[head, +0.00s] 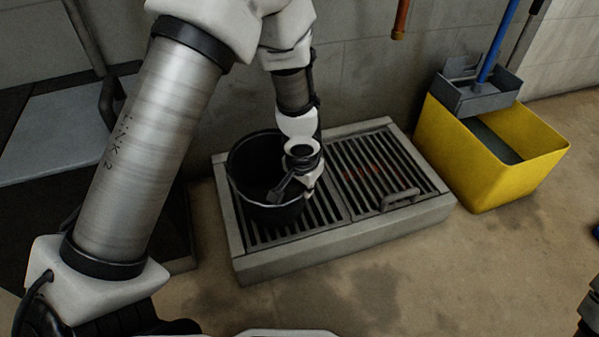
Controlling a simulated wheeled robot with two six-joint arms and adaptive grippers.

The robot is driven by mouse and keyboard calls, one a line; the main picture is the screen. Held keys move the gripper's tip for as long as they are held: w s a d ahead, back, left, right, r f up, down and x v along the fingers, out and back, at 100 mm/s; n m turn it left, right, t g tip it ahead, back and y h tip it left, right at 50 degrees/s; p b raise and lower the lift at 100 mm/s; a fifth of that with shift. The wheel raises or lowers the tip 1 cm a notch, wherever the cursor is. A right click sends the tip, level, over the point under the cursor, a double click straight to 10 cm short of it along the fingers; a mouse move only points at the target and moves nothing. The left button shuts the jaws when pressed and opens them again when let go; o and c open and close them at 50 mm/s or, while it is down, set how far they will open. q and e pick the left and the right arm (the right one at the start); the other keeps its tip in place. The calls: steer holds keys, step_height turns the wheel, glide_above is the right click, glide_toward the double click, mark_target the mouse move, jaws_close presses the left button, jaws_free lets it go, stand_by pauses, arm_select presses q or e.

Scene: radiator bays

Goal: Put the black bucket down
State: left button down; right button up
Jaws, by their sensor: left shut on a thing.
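The black bucket (246,167) is upright over the left part of a floor drain grate (328,222) in a raised grey frame. Its bottom looks to be at or very near the bars; I cannot tell whether it touches them. My left gripper (284,190) reaches down from above and is shut on the bucket at its right side. The wrist and fingers hide that part of the rim and the exact grip. A dark piece at the lower right edge may be part of my right arm; no right gripper fingers can be made out.
A yellow mop bucket (478,165) with a grey wringer (475,92) and a blue mop handle (497,42) stands right of the grate. A small metal handle (400,198) rises from the grate's right half. A concrete wall is close behind. The floor in front is clear.

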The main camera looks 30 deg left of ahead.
arm_select(q)
steer(key=w+a+f+p, duration=0.1)
steer(key=w, duration=0.1)
steer(key=w+a+f, duration=0.1)
steer(key=f, duration=0.1)
steer(key=w+a+f+p, duration=0.1)
steer(key=w, duration=0.1)
steer(key=shift+w+a+f+p, duration=0.1)
steer(key=shift+w+f+p, duration=0.05)
steer(key=shift+w+p, duration=0.2)
steer(key=shift+r, duration=0.2)
steer(key=shift+f, duration=0.15)
steer(key=c, duration=1.1)
jaws_free()
arm_select(e)
steer(key=r, duration=0.4)
steer(key=shift+s+r, duration=0.35)
